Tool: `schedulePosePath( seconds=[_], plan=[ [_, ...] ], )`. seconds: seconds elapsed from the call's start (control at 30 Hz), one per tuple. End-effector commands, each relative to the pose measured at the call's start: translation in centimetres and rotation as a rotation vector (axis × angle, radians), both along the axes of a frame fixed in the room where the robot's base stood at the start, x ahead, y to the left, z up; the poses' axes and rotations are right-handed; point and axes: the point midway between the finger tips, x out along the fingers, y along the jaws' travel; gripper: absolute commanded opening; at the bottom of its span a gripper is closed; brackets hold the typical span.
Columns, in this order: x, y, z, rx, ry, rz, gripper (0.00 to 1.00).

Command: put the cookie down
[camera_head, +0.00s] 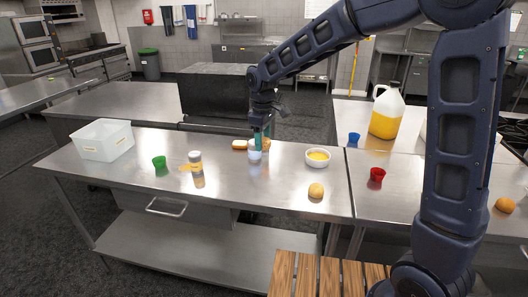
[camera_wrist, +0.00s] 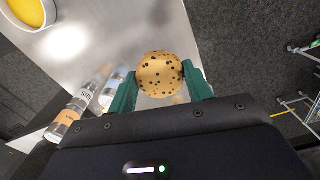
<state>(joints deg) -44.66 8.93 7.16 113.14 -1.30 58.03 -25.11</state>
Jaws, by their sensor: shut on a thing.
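The cookie (camera_wrist: 160,74) is round and tan with dark chips. In the wrist view it sits between the green fingers of my gripper (camera_wrist: 161,84), which is shut on it. In the head view my gripper (camera_head: 262,137) points down at the far edge of the steel table (camera_head: 225,180). The cookie (camera_head: 267,144) shows there only in part, beside the fingers. I cannot tell whether it touches the table.
A bowl of yellow food (camera_head: 317,157) stands to the right, near a round yellow-brown item (camera_head: 316,191). A clear bin (camera_head: 103,140), green cup (camera_head: 159,162) and shaker (camera_head: 196,161) are left.

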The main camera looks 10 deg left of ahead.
Motion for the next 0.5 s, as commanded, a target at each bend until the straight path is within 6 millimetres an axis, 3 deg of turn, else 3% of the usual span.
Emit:
schedulePosePath(
  seconds=[0.13,0.23,0.5],
  plan=[
    [1.2,-0.1,0.8,0.001,-0.001,0.008,0.28],
    [3.5,-0.3,1.0,-0.001,-0.002,0.026,0.28],
    [13.2,-2.2,1.2,-0.002,-0.001,0.111,0.28]
  ],
)
